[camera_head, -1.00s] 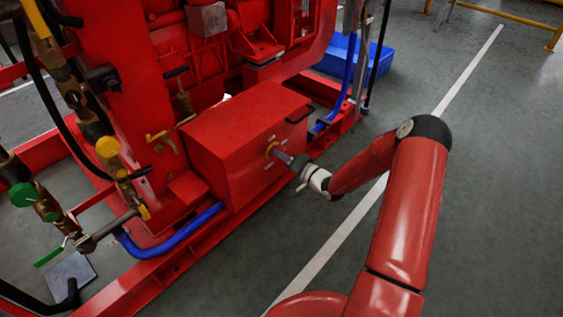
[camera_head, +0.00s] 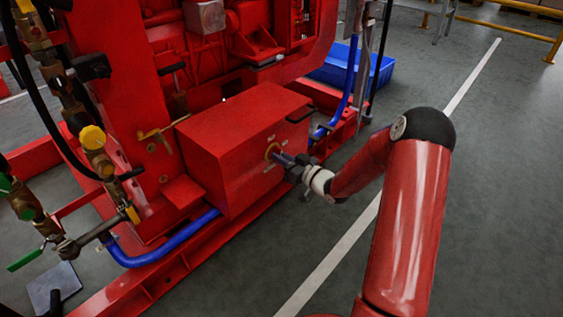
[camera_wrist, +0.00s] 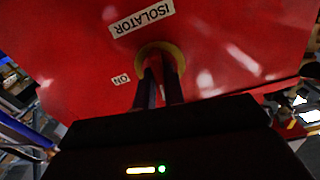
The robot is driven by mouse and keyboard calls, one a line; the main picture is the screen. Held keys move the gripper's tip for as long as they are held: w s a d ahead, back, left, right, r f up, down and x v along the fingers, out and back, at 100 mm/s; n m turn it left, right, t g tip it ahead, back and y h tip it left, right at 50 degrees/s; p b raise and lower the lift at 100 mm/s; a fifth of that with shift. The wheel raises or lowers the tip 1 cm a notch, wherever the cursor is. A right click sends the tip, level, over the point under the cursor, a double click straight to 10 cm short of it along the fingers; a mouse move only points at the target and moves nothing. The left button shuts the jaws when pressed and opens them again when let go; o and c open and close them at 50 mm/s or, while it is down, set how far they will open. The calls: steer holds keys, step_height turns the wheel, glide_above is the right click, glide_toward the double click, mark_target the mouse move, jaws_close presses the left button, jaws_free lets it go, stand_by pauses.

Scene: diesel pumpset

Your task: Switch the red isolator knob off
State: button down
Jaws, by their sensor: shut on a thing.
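The isolator sits on the front face of a red box (camera_head: 240,145), with a yellow ring (camera_head: 270,151) around it. In the wrist view the yellow ring (camera_wrist: 160,54) lies below an "ISOLATOR" label (camera_wrist: 141,18), with an "ON" label (camera_wrist: 121,79) to its left. My gripper (camera_head: 279,157) reaches the box face from the right. In the wrist view its two dark fingers (camera_wrist: 159,82) come together at the middle of the ring, shut on the knob. The knob itself is mostly hidden by the fingers, so its angle cannot be told.
A blue hose (camera_head: 165,248) runs along the red base frame (camera_head: 125,293) below the box. Brass valves with a yellow knob (camera_head: 92,137) stand at the left. A blue crate (camera_head: 352,64) lies behind. Grey floor is open at the right.

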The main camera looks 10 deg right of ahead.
steer(key=shift+f+n, duration=0.1)
steer(key=shift+n, duration=0.5)
steer(key=c, duration=1.5)
jaws_free()
steer(key=shift+v, duration=3.95)
